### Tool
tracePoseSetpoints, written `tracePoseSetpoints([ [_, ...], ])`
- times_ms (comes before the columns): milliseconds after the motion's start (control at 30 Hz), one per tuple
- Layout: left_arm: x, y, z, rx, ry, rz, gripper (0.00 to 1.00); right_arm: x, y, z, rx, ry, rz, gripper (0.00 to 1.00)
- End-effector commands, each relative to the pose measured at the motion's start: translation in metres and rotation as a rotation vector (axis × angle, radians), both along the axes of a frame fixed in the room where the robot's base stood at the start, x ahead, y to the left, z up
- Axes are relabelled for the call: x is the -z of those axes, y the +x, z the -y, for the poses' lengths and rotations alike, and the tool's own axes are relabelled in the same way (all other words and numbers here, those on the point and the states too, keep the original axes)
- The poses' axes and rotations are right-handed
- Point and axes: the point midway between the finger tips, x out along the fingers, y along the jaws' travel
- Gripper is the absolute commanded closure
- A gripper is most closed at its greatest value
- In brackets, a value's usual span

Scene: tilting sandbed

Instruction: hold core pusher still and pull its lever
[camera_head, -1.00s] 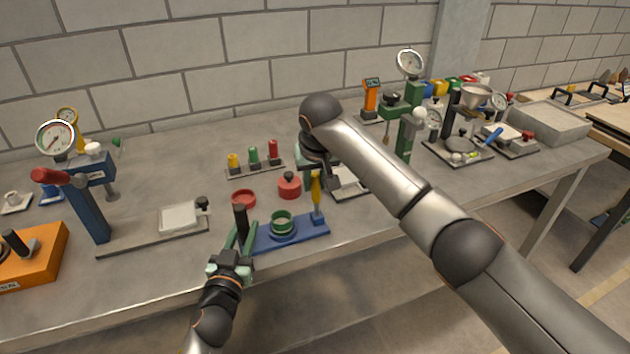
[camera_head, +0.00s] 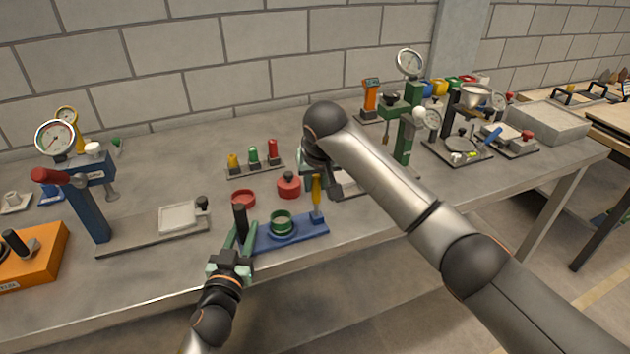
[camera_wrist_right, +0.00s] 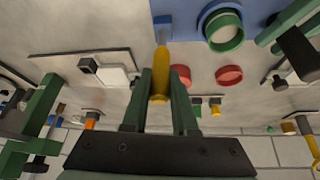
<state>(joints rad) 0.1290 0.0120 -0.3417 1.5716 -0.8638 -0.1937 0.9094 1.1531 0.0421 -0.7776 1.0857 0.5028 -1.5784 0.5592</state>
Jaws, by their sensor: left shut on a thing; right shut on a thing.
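The core pusher is a blue base (camera_head: 305,229) near the table's front edge. It carries a green ring (camera_head: 281,222), a black upright post (camera_head: 240,217) at its left end and a yellow-handled lever (camera_head: 316,191) at its right end. My left gripper (camera_head: 240,234) is shut on the black post. Its green fingers also show at the right of the wrist view (camera_wrist_right: 284,24). My right gripper (camera_wrist_right: 160,74) is shut on the yellow lever handle (camera_wrist_right: 160,88), which lies between its green fingers. In the head view my right arm's wrist mostly hides that gripper.
A red ring (camera_head: 243,198) and a red knobbed part (camera_head: 289,187) lie just behind the pusher. A rack of coloured pegs (camera_head: 254,163) stands further back. A blue gauge press (camera_head: 90,205) is at left, a green gauge stand (camera_head: 405,130) at right.

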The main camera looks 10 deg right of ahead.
Motion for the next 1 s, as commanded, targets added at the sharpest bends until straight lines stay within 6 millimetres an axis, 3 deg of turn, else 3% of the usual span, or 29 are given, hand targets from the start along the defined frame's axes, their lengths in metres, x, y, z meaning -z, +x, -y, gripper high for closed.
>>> tracePoseSetpoints([
  [1000, 0.000, 0.000, 0.001, 0.002, -0.001, 0.001, 1.00, 0.018, -0.055, 0.017, 0.006, 0.179, 0.616, 1.00],
])
